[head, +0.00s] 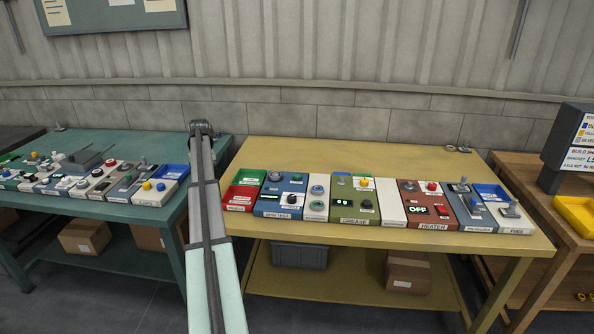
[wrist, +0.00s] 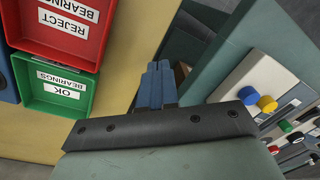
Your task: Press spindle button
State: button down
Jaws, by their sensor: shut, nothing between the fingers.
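My gripper (wrist: 158,68) shows in the wrist view with its two blue-grey fingers shut together and nothing between them. It is over the gap between the yellow and teal benches, apart from any panel. In the head view my arm reaches up between the benches and the fingers cannot be made out. A blue panel (head: 266,198) on the yellow bench has a grey knob (head: 275,176), a dark knob (head: 291,199) and a front label that seems to begin with "SPIN". I cannot tell for sure which control is the spindle button.
Red (wrist: 75,30) and green (wrist: 57,85) bearing trays lie left of the fingers in the wrist view. The yellow bench (head: 390,236) carries a row of panels, including a red heater panel (head: 418,216). The teal bench (head: 70,215) holds more panels. The yellow bench's back is mostly clear.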

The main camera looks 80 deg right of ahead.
jog(key=s+d+r+m, duration=0.25)
jog(key=s+d, duration=0.25)
jog(key=s, duration=0.4)
jog(key=s+d+r+m, duration=0.25)
jog(key=s+d, duration=0.25)
jog(key=s, duration=0.3)
notch_tip(320, 180, up, 6)
jog(key=m, duration=0.2)
send_over(297, 175)
jog(key=shift+s+a+r+g, duration=0.1)
jog(key=shift+a+g, duration=0.05)
jog(key=shift+g, duration=0.25)
notch_tip(297, 175, down, 14)
jog(key=shift+f, duration=0.1)
